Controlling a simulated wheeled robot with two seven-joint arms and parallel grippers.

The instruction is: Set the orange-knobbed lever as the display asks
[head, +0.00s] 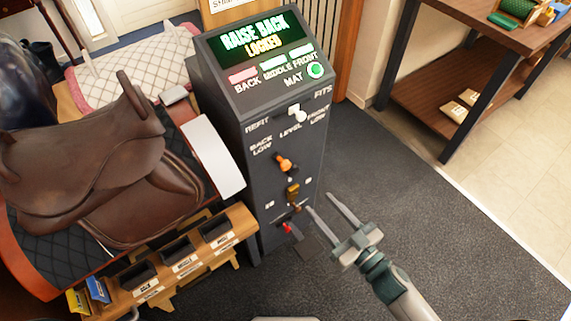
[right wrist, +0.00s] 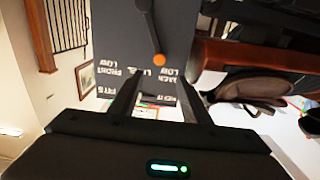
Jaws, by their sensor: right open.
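The orange-knobbed lever (head: 284,162) is on the front of the dark console, below the labels BACK LOW, LEVEL and FRONT LOW. In the right wrist view, which is upside down, its knob (right wrist: 159,60) sits near LEVEL, seemingly leaning toward BACK LOW; its exact setting is unclear. The display (head: 262,40) reads RAISE BACK, LOCKED. My right gripper (head: 318,202) is open and empty, to the right of and below the knob in the head view. In the wrist view its fingers (right wrist: 160,80) point toward the console with the knob beyond their tips. My left gripper is out of view.
A white-knobbed lever (head: 297,112) is above the orange one, and a red-tipped lever (head: 287,228) is below. The BACK light (head: 243,75) is pink; MIDDLE and FRONT are green. A brown saddle (head: 100,165) stands left. Dark floor (head: 400,190) right of the console is clear.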

